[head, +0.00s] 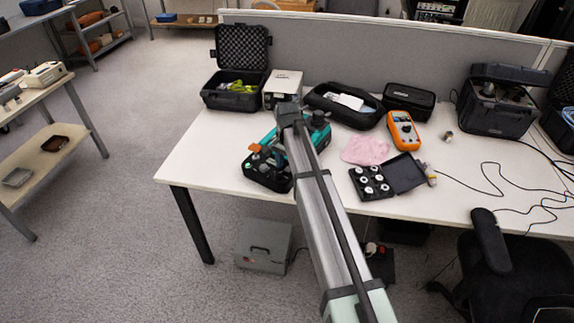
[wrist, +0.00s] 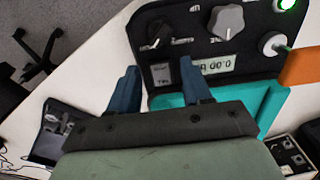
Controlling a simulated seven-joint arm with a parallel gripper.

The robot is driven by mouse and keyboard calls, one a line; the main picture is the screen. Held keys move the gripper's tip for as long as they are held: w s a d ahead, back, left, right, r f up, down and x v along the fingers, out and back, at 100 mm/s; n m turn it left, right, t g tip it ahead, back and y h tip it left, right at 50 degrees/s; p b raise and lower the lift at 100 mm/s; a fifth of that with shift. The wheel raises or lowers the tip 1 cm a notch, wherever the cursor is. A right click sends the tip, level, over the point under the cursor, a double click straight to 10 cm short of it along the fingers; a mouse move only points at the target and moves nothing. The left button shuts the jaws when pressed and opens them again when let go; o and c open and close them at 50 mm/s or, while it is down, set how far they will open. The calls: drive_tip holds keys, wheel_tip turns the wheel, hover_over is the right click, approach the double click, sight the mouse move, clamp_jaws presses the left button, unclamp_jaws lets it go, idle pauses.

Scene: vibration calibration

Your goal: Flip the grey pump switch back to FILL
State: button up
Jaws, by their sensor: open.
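A teal and black instrument (head: 262,172) sits near the left front of the white table, partly hidden by my arm in the head view. In the wrist view its black panel (wrist: 183,42) carries a large grey knob-like control (wrist: 228,20), a black knob (wrist: 158,33), a pale round knob (wrist: 272,43) and a small display (wrist: 213,68). I cannot tell for certain which control is the pump switch or read its setting. My gripper (wrist: 162,76) is open, its two blue fingers apart over the panel's lower edge, with nothing between them.
An orange piece (wrist: 300,67) juts from the instrument's side. An open black case (head: 237,95), a white box (head: 283,88), an orange multimeter (head: 403,131), a pink cloth (head: 365,150) and a tray of small parts (head: 372,183) stand around. The table's left front is bare.

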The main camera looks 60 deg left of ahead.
drive_tip(key=shift+f, duration=0.3)
drive_tip(key=shift+c, duration=0.3)
